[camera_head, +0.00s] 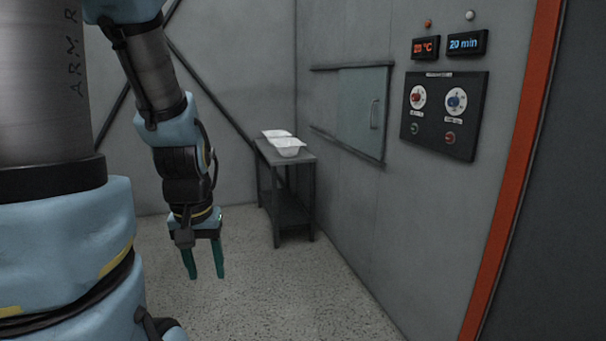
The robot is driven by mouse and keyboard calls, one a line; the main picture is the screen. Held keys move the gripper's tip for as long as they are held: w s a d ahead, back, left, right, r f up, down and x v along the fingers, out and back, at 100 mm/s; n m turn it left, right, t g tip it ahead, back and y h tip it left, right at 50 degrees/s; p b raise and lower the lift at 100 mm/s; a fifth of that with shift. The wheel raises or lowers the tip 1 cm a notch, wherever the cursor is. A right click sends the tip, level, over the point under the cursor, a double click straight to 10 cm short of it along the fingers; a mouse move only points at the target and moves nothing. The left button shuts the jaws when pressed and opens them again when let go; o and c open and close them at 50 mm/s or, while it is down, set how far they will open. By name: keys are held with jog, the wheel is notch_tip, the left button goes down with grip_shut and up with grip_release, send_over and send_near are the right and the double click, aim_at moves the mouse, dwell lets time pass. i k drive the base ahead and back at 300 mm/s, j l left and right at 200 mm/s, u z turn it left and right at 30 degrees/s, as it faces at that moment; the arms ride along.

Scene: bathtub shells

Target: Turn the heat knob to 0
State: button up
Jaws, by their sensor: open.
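The heat knob appears to be the red knob (416,98) on a white dial at the upper left of the dark control panel (432,141) on the right wall. Its exact pointer position is too small to read. The orange display (425,47) above it reads about 20 °C. A blue knob (454,101) on a second white dial sits to its right, under a blue display (467,43) reading 20 min. My gripper (205,276) hangs with its teal fingers pointing down, open and empty, well left of the panel and lower than it.
Two small buttons or switches (450,138) sit low on the panel. A closed sliding hatch (362,112) with a handle is left of it. A dark table (310,159) with white tub shells (288,147) stands at the back. An orange-red edge (515,180) borders the wall. The floor is clear.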

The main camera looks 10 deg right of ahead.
aim_at(415, 97)
jog(key=i+z, duration=0.1)
jog(key=i, duration=0.6)
jog(key=i+j+z, duration=0.1)
jog(key=i, duration=0.6)
jog(key=i+j+z, duration=0.1)
jog(key=i, duration=0.6)
jog(key=j, duration=0.1)
